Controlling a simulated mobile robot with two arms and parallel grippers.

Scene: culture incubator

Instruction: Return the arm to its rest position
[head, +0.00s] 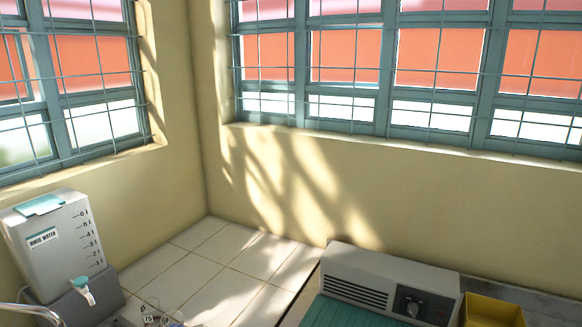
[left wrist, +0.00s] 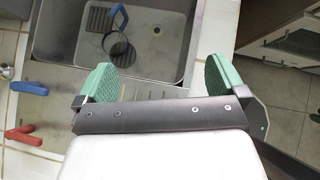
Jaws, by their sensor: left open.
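My left gripper (left wrist: 158,72) shows in the left wrist view. Its two green-padded fingers are wide apart with nothing between them. It is above the front edge of a sink counter, and the sink basin (left wrist: 165,50) lies beyond the fingertips. No part of my left gripper shows in the head view. My right gripper is in neither view.
In the sink lies a round object with a blue handle (left wrist: 118,14). Red (left wrist: 24,135) and blue (left wrist: 28,88) handles sit at left. A rinse water container (head: 58,240), a grey-white unit with a dial (head: 385,285) and a yellow bin (head: 490,312) stand below the windows.

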